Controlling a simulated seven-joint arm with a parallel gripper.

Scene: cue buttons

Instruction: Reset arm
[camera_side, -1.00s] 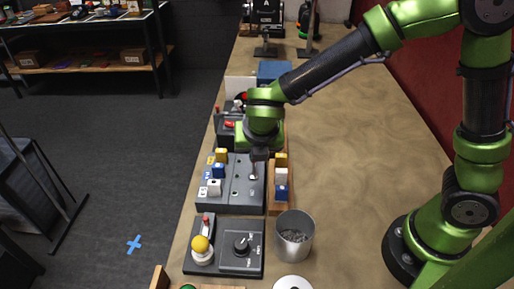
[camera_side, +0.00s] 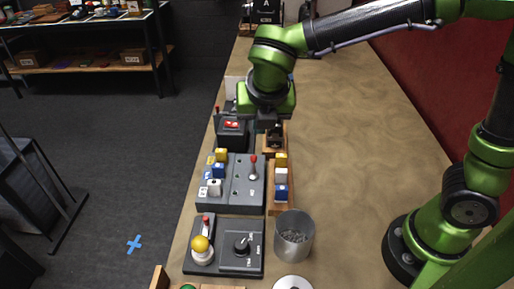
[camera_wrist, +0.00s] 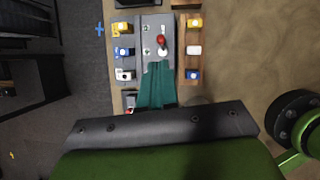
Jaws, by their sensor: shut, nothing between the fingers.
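My gripper (camera_side: 275,136) hangs over the bench, raised above a small wooden block behind the button panel. It is shut and empty. In the wrist view the teal fingers (camera_wrist: 157,84) lie together and cover the lower part of the panel. The grey panel (camera_side: 230,200) has a red-tipped lever (camera_side: 253,166), which stands clear of my gripper. Yellow (camera_side: 221,155), blue (camera_side: 218,171) and white (camera_side: 214,187) buttons line its left side. A wooden strip (camera_side: 280,210) to its right carries yellow, white and blue blocks.
A front control box (camera_side: 240,262) holds a yellow ball knob (camera_side: 201,245) and a black dial. A metal cup (camera_side: 294,236) with grey bits stands to its right. A red button box (camera_side: 232,128) is behind the panel. The bench's right side is clear.

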